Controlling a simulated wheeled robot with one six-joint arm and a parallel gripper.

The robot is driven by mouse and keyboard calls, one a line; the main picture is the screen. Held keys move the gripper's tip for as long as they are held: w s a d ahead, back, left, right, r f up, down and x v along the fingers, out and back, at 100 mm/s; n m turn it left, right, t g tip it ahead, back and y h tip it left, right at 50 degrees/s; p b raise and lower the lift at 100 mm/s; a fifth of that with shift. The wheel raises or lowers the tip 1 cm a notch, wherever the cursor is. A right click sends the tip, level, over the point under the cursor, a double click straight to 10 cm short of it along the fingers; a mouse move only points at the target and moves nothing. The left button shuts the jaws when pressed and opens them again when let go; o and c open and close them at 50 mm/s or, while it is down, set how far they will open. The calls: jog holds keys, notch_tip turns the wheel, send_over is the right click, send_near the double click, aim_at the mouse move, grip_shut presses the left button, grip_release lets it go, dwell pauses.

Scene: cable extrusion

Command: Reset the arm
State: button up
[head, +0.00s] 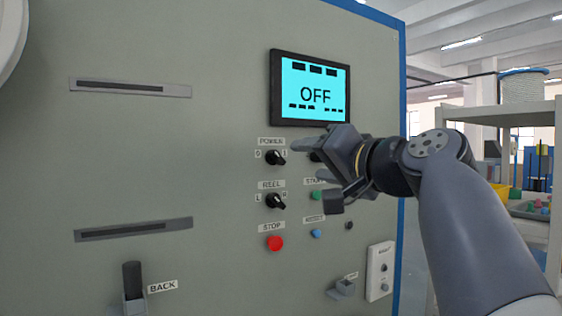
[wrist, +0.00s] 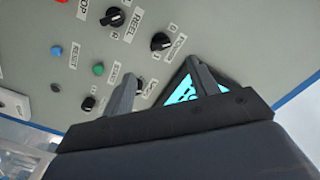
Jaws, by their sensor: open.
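My gripper (head: 313,172) is open and empty in front of the grey control panel (head: 200,150), its fingers pointing toward it. The fingers also show in the wrist view (wrist: 165,86). The black POWER knob (head: 275,157) is just left of the upper finger, and it shows beyond the fingers in the wrist view (wrist: 160,41). The REEL knob (head: 275,201) is below it. The screen (head: 312,92) above reads OFF. A knob right of POWER is mostly hidden behind my gripper. I cannot tell whether a finger touches the panel.
A red STOP button (head: 275,243), green button (head: 317,195) and blue button (head: 316,233) are on the panel. A BACK lever (head: 132,280) and a small bracket (head: 343,289) stick out low. A shelf with bins (head: 530,205) stands at the right.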

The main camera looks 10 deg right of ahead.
aim_at(280, 158)
jog(key=shift+w, duration=0.1)
jog(key=p+x, duration=0.1)
jog(key=x, duration=0.9)
jog(key=shift+w+a, duration=0.15)
jog(key=shift+w, duration=0.2)
jog(key=shift+p, duration=0.3)
jog(key=shift+s, duration=0.1)
